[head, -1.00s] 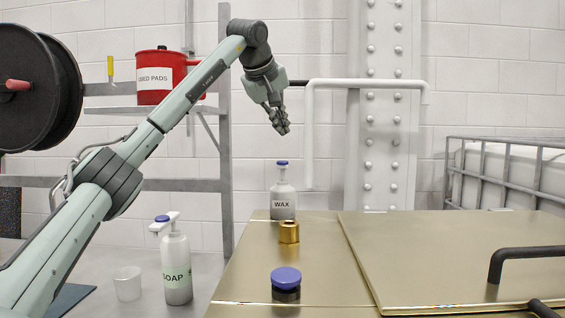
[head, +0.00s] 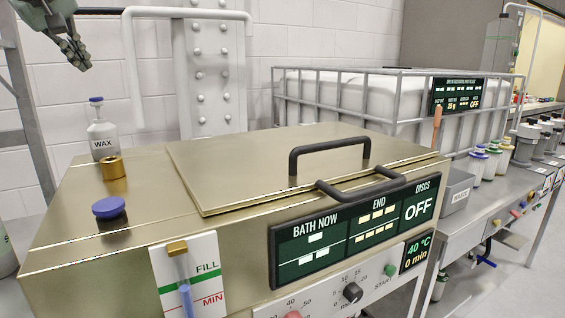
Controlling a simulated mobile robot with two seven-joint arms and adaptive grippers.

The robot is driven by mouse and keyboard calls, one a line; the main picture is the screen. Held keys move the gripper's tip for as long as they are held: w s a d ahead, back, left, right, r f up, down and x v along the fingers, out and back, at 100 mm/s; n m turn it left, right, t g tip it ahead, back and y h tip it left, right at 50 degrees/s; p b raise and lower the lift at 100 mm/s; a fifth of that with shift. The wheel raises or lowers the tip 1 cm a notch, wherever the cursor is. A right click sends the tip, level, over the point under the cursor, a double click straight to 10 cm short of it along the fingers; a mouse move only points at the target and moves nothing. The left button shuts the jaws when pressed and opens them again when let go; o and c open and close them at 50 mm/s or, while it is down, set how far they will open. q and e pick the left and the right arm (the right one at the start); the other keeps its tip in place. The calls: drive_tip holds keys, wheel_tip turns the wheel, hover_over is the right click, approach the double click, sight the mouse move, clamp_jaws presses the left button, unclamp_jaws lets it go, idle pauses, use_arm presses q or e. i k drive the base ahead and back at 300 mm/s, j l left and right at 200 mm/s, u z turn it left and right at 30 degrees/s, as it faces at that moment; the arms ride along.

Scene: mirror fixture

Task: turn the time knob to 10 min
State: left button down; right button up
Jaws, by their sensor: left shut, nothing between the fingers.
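The time knob (head: 352,292) is a dark round knob low on the front panel of the brass-coloured bath, with small numbers around it. Its exact pointer setting is too small to read. The small display (head: 416,250) to its upper right reads 40 °C and 0 min. A green start button (head: 390,270) sits between the knob and that display. My left gripper (head: 80,62) is at the top left, shut and empty, above the wax bottle and far from the knob. My right gripper is not in view.
A red knob (head: 293,314) is cut off at the bottom edge. The bath lid (head: 250,170) is closed, with a dark handle (head: 328,150). A dark bar (head: 362,189) juts out above the big display (head: 350,232). A wax bottle (head: 102,140) and blue-topped knob (head: 108,207) stand left.

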sight(353, 292)
drive_tip(key=k+l, duration=0.15)
drive_tip(key=k, duration=0.3)
drive_tip(key=k+l, duration=0.15)
drive_tip(key=k, duration=0.3)
drive_tip(key=k+l, duration=0.15)
drive_tip(key=k, duration=0.25)
